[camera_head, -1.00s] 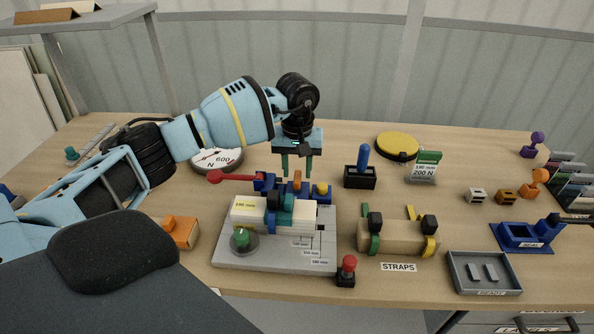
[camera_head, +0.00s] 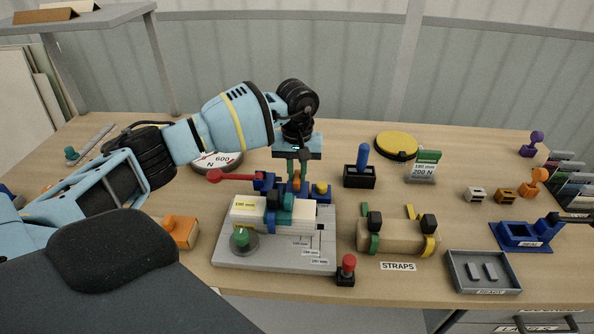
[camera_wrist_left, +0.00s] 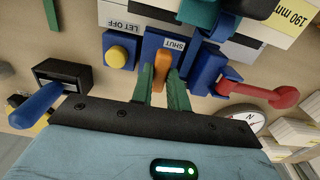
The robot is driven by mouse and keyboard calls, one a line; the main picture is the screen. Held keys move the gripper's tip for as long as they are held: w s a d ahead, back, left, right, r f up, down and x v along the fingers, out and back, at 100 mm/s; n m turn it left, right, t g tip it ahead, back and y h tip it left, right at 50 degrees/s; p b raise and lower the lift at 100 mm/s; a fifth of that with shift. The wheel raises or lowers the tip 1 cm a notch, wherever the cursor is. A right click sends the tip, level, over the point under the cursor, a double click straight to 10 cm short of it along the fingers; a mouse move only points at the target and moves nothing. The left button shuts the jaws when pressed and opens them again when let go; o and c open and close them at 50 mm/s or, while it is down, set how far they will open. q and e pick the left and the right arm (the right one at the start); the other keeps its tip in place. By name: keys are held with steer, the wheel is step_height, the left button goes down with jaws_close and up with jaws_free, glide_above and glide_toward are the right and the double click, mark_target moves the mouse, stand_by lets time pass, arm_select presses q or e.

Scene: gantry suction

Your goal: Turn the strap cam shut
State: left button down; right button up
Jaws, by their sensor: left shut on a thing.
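The strap cam appears to be the small orange tab (camera_head: 296,185) at the back of the grey fixture (camera_head: 270,258). In the left wrist view the orange tab (camera_wrist_left: 161,66) stands upright beside a blue block (camera_wrist_left: 176,44) marked SHUT. My left gripper (camera_head: 297,178) points down over it, and its green fingers are shut on the tab from both sides. A teal strap with a dark buckle (camera_head: 279,205) crosses the white block (camera_head: 245,213) marked 190 mm. The tab's base is partly hidden by the fingers.
A red-knobbed lever (camera_head: 228,176) lies left of the cam, and a yellow button (camera_wrist_left: 117,56) marked LET OFF sits on its other side. A blue-handled switch (camera_head: 361,165), a strap stand (camera_head: 398,236) and a red push button (camera_head: 346,266) stand to the right.

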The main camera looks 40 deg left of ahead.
arm_select(q)
steer(key=shift+n, duration=0.3)
steer(key=shift+r+n, duration=0.1)
steer(key=shift+n, duration=0.9)
steer(key=n+p, duration=0.1)
steer(key=n, duration=0.2)
steer(key=shift+n, duration=0.3)
steer(key=n, duration=0.2)
steer(key=shift+n, duration=0.4)
steer(key=n+p, duration=0.1)
steer(key=n, duration=0.4)
steer(key=shift+r+p, duration=0.1)
steer(key=shift+p, duration=0.25)
steer(key=shift+n+p, duration=0.4)
steer(key=shift+n, duration=1.4)
arm_select(e)
steer(key=shift+t, duration=0.5)
steer(key=shift+w+d+r, duration=0.1)
steer(key=shift+w+r, duration=0.75)
steer(key=shift+r, duration=0.3)
steer(key=shift+w+d+r, duration=0.1)
steer(key=shift+w+r, duration=0.7)
steer(key=shift+r, duration=0.35)
arm_select(q)
steer(key=shift+n, duration=0.3)
arm_select(e)
steer(key=shift+a, duration=0.1)
arm_select(q)
steer(key=c, duration=1.4)
jaws_free()
